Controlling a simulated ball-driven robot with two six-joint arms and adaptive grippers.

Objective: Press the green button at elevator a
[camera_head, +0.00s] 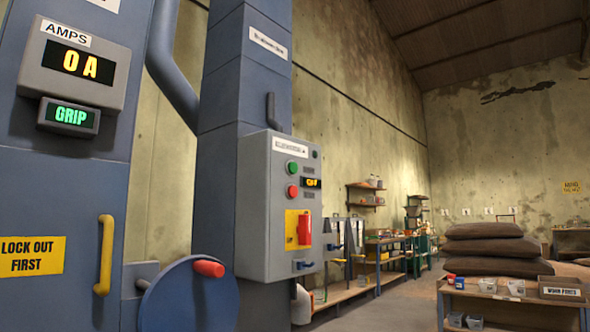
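The green button (292,167) sits near the top left of a grey control box (255,210), with a red button (292,191) just below it. The box is fixed to the blue elevator column (222,110) and has a label strip on top, too small to read surely. A small lit display (312,183) is to the right of the buttons. A red handle (304,229) on a yellow plate is lower on the box. Neither of my grippers is in this view.
A blue housing at left carries an AMPS display (77,65) reading 0 A, a yellow handle (104,255) and a wheel (188,298) with a red knob. Stacked sacks (490,248) and a low table (510,300) stand at right. Open floor (400,300) lies between.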

